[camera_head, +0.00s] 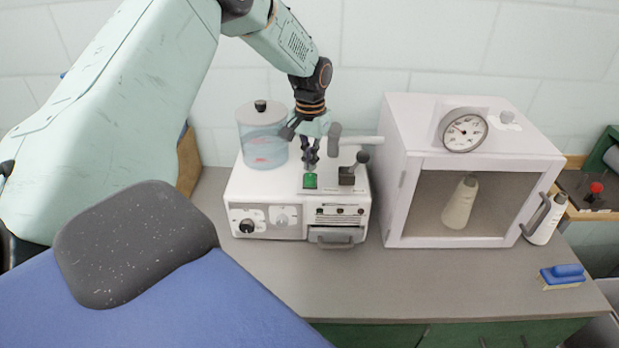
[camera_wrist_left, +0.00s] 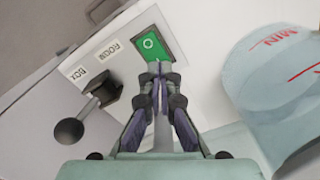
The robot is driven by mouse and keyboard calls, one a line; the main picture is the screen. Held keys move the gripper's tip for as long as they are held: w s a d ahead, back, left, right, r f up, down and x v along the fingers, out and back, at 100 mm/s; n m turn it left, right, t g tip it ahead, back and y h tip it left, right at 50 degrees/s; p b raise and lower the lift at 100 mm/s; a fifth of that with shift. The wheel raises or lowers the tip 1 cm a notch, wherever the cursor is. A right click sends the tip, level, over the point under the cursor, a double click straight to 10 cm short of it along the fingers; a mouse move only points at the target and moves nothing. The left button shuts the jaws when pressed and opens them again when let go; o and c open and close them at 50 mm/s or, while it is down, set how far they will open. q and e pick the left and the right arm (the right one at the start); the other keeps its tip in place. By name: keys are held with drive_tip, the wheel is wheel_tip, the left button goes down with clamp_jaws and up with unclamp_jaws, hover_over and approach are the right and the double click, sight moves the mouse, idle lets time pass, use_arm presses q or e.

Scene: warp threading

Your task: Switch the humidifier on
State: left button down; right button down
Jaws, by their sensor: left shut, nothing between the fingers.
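The humidifier (camera_head: 265,192) is a white box on the grey counter, with a clear water tank (camera_head: 262,140) on its left part. A green switch (camera_head: 310,181) sits on its top, and it also shows in the left wrist view (camera_wrist_left: 152,45) with a white ring mark. My left gripper (camera_head: 310,163) is shut and empty, pointing down over the switch. In the left wrist view its fingertips (camera_wrist_left: 159,68) are at the near edge of the switch; I cannot tell if they touch it. My right gripper is not in view.
A black lever (camera_head: 348,174) stands close to the switch, beside labels reading ROOM and BOX in the wrist view. A white cabinet (camera_head: 395,200) with a gauge and a cone inside stands to the right. A blue brush (camera_head: 563,276) lies at the counter's right; the front counter is clear.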

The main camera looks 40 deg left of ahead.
sight(310, 175)
use_arm(q)
drive_tip(key=shift+d, duration=0.1)
drive_tip(key=shift+f, duration=0.3)
drive_tip(key=shift+f, duration=0.15)
idle(0.4)
drive_tip(key=shift+f+b, duration=0.5)
drive_tip(key=shift+f, duration=0.05)
idle(0.3)
drive_tip(key=shift+r, duration=0.1)
wheel_tip(310, 175, up, 4)
drive_tip(key=p, duration=0.4)
drive_tip(key=shift+r+p, duration=0.25)
drive_tip(key=shift+p, duration=0.15)
drive_tip(key=shift+r+p, duration=0.8)
drive_tip(key=shift+r, duration=0.4)
drive_tip(key=shift+f, duration=0.1)
